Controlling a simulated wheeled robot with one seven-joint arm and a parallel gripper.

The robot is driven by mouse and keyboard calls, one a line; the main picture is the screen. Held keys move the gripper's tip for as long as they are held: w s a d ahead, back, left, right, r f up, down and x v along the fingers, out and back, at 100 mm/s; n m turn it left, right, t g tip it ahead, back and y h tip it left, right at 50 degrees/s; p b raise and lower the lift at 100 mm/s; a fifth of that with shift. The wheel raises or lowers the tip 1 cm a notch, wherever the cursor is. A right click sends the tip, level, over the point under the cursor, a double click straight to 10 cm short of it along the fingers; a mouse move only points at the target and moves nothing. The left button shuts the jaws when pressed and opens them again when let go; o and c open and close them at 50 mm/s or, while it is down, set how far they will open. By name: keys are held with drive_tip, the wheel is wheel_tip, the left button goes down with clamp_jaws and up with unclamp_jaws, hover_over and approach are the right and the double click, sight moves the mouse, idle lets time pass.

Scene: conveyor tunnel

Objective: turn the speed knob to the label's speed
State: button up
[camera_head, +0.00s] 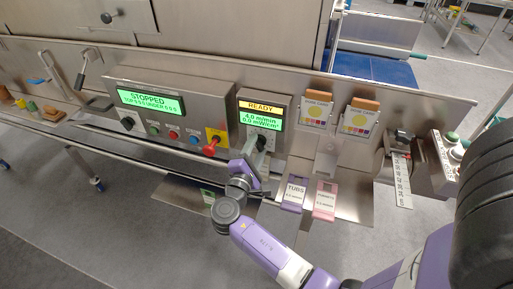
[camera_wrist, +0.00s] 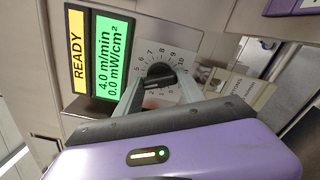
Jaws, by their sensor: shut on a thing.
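The black speed knob (camera_wrist: 158,75) sits in a numbered dial on a steel panel. My gripper (camera_wrist: 162,90) has a finger on each side of it and is shut on it. In the head view my gripper (camera_head: 257,148) covers most of the knob. The display (camera_wrist: 110,55) beside the dial reads READY, 4.0 m/min and 0.0 mW/cm²; it also shows in the head view (camera_head: 261,117). A purple label tagged TUBS (camera_head: 293,194) and a pink label (camera_head: 325,201) hang right of my gripper. Their speed figures are too small to read surely.
Left of the knob is a panel (camera_head: 172,92) with a STOPPED display, several buttons and a red switch (camera_head: 211,148) on yellow. Two cards (camera_head: 316,111) with coloured circles stand to the right. A ruler plate (camera_head: 402,182) and button box (camera_head: 446,155) are farther right.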

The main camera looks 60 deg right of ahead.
drive_tip(key=o, duration=1.4)
drive_tip(key=shift+c, duration=0.2)
drive_tip(key=s+a+b, duration=0.1)
drive_tip(key=a, duration=0.6)
drive_tip(key=shift+a+b, duration=0.35)
drive_tip(key=shift+a, duration=0.05)
